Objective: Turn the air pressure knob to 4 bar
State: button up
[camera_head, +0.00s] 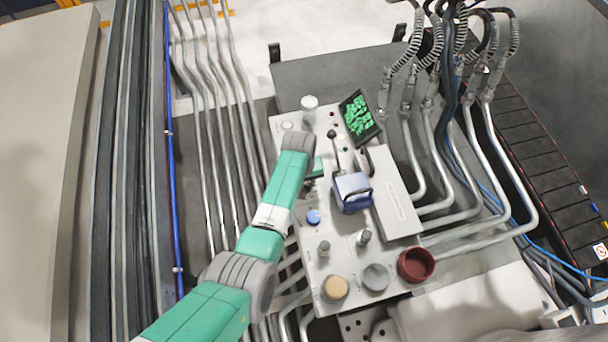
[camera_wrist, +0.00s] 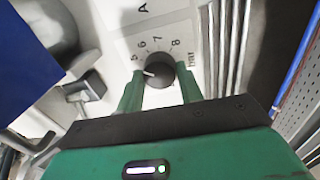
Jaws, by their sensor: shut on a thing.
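The air pressure knob (camera_wrist: 160,70) is dark and round, on the pale panel in the wrist view. Printed 5, 6, 7, 8 and "bar" run around its upper side. A short white mark on the knob points left, a little below the 5. Any lower numbers are hidden by the left finger. My gripper (camera_wrist: 160,88) has its two green fingers on either side of the knob, shut on it. In the head view my gripper (camera_head: 315,168) reaches down to the panel, and the knob is hidden there.
The panel (camera_head: 345,238) carries a blue box with a handle (camera_head: 352,194), a lever (camera_head: 335,150), a tilted green-lit screen (camera_head: 359,117), a blue button (camera_head: 313,216) and a dark red round cup (camera_head: 416,264). Grey pipes (camera_head: 215,150) run along its left side.

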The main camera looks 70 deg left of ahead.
jog(key=n+p, duration=0.1)
jog(key=n, duration=0.5)
jog(key=shift+n, duration=0.4)
dwell(0.4)
jog(key=o, duration=1)
jog(key=r+p, duration=0.1)
jog(key=r, duration=0.3)
jog(key=r+p, duration=0.1)
jog(key=r, duration=0.3)
jog(key=shift+s+d, duration=0.15)
jog(key=shift+s, duration=0.05)
